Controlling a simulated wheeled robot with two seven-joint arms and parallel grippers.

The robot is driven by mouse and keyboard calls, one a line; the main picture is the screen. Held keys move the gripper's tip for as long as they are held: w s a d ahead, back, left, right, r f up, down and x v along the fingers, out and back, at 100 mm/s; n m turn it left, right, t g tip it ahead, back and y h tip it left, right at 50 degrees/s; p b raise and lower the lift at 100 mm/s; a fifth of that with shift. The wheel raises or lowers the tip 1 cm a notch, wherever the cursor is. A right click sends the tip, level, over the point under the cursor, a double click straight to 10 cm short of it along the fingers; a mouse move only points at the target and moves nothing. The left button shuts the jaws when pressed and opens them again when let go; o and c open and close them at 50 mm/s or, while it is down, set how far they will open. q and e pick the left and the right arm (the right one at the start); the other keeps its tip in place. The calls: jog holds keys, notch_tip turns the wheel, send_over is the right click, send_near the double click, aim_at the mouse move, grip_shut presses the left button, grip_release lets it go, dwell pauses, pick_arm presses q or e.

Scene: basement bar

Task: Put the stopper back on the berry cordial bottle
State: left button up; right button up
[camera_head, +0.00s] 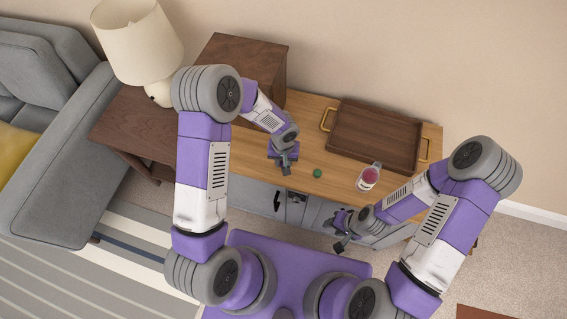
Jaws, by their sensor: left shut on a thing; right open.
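The berry cordial bottle (368,179) stands upright on the wooden cabinet top near its front edge. It is clear, with dark pink contents and a pale label; its mouth is too small to make out. My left gripper (285,169) is over the cabinet top, left of the bottle and apart from it. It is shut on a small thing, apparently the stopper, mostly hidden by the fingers. My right gripper (341,243) is open and empty, in front of the cabinet and below the bottle in the picture.
A small round green thing (317,173) lies between my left gripper and the bottle. A brown tray (375,132) with brass handles lies behind the bottle. A dark wooden box (240,58) stands at the back left. A lamp (140,42) is further left.

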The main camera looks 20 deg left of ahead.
pick_arm(q)
grip_shut()
notch_tip(320, 180, up, 10)
jog(key=p, duration=0.3)
jog(key=s+a+r+m, duration=0.1)
jog(key=s+a+r, duration=0.1)
jog(key=a+r, duration=0.2)
jog(key=shift+a+m, duration=0.4)
jog(key=shift+a, duration=0.3)
jog(key=shift+s+a, duration=0.1)
